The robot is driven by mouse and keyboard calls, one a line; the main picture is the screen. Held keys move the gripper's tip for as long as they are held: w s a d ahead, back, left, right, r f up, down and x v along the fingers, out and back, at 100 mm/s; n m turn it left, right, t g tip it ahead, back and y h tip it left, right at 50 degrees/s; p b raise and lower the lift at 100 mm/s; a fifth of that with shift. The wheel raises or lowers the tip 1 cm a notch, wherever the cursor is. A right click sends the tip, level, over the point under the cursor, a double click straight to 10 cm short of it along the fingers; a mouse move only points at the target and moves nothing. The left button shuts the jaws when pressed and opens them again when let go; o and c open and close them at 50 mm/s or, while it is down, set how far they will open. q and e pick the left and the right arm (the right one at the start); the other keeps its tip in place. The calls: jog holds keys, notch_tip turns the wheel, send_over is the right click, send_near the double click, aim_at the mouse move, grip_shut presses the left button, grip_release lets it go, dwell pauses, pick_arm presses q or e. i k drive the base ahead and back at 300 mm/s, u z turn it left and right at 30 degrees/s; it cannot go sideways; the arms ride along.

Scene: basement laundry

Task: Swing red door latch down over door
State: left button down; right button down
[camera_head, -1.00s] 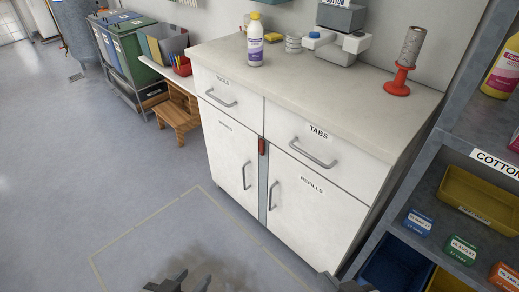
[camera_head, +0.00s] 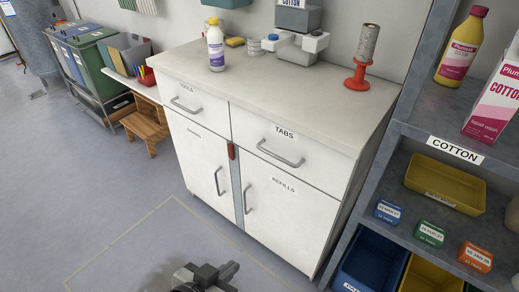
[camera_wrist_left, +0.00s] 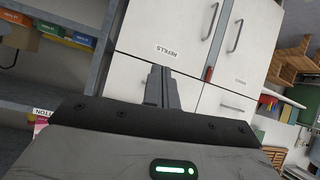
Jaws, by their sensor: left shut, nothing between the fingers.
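The red door latch (camera_head: 231,151) is a small upright piece at the top of the grey strip between the two cabinet doors, just below the drawers. It also shows in the left wrist view (camera_wrist_left: 208,74). The left door (camera_head: 203,165) and the REFILLS door (camera_head: 284,212) both look closed, each with a vertical bar handle. My left gripper (camera_head: 212,274) is low in front of the cabinet, well below and apart from the latch. In the left wrist view its fingers (camera_wrist_left: 162,86) are together and empty. My right gripper is out of view.
A grey shelf with a yellow bin (camera_head: 445,186) and small boxes stands close on the right. A wooden stool (camera_head: 146,126) stands left. The floor in front is clear.

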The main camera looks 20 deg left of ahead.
aim_at(231, 150)
jog(key=u, duration=0.3)
jog(key=i, duration=0.85)
jog(key=u, duration=0.2)
